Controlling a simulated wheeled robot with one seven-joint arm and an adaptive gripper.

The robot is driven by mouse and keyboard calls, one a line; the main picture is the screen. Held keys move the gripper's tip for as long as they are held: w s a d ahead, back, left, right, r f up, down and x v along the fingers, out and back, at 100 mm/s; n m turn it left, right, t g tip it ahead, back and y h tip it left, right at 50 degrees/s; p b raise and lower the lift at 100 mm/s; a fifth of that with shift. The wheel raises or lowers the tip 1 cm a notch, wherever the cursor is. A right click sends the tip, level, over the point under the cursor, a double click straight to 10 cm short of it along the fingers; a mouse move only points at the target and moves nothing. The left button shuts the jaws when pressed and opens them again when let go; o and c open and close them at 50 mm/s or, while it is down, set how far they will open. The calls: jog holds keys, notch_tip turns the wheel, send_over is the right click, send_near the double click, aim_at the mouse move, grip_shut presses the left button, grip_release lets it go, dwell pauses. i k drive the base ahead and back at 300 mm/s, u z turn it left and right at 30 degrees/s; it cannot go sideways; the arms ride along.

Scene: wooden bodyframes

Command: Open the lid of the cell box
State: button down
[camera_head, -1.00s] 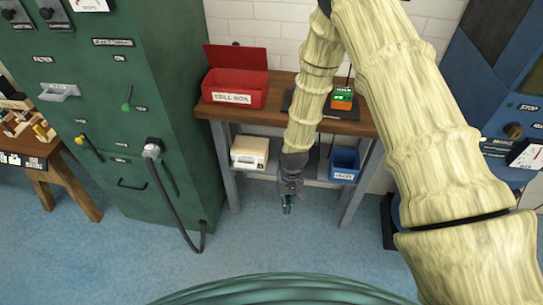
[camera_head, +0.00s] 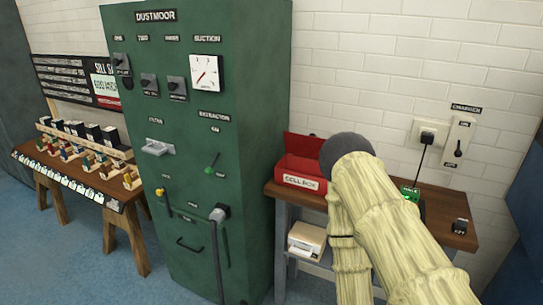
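The red cell box (camera_head: 302,182) stands on the left part of the wooden bench top (camera_head: 445,235), with its white label facing me. Its red lid (camera_head: 301,146) stands raised along the back edge, so the box is open at the top. My arm crosses in front of the bench and covers the box's right side. The inside of the box is hard to make out.
A tall green cabinet (camera_head: 195,120) stands close left of the bench. A small green-lit device (camera_head: 411,193) and a dark block (camera_head: 460,226) are on the bench. A pale box (camera_head: 307,240) is on the lower shelf. A charger switch (camera_head: 459,140) is on the wall.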

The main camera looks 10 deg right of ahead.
aim_at(310, 146)
jog(key=u, duration=0.75)
jog(key=k, duration=1.05)
jog(key=u, duration=0.9)
jog(key=i, duration=1)
jog(key=z, duration=0.55)
jog(key=i, duration=0.95)
jog(key=z, duration=1.35)
jog(key=i, duration=0.4)
jog(key=z, duration=0.35)
